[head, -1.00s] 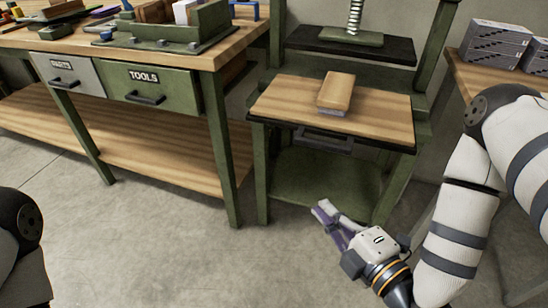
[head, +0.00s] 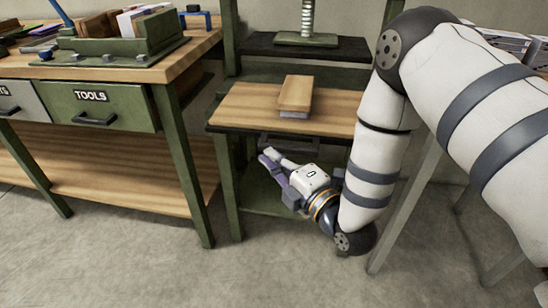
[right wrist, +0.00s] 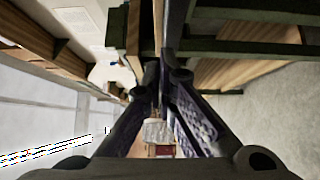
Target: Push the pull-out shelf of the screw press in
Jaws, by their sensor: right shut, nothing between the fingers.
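The pull-out shelf (head: 240,106) of the screw press is a wooden board on the green stand and juts out forward below the press bed. A tan book-like block (head: 296,94) lies on it. A dark handle (head: 290,139) hangs under its front edge, partly hidden. My right gripper (head: 269,156) is shut and empty, its purple fingers just in front of and below the shelf's front edge; whether it touches the handle I cannot tell. In the right wrist view, the closed fingers (right wrist: 165,72) point toward the green frame and wooden edges. My left gripper is not in view.
The press screw (head: 308,18) and its green plate (head: 305,40) stand on a black bed (head: 347,49) above the shelf. A workbench with a green TOOLS drawer (head: 100,106) is close on the left. Grey boxes (head: 505,42) stand at right. The floor in front is clear.

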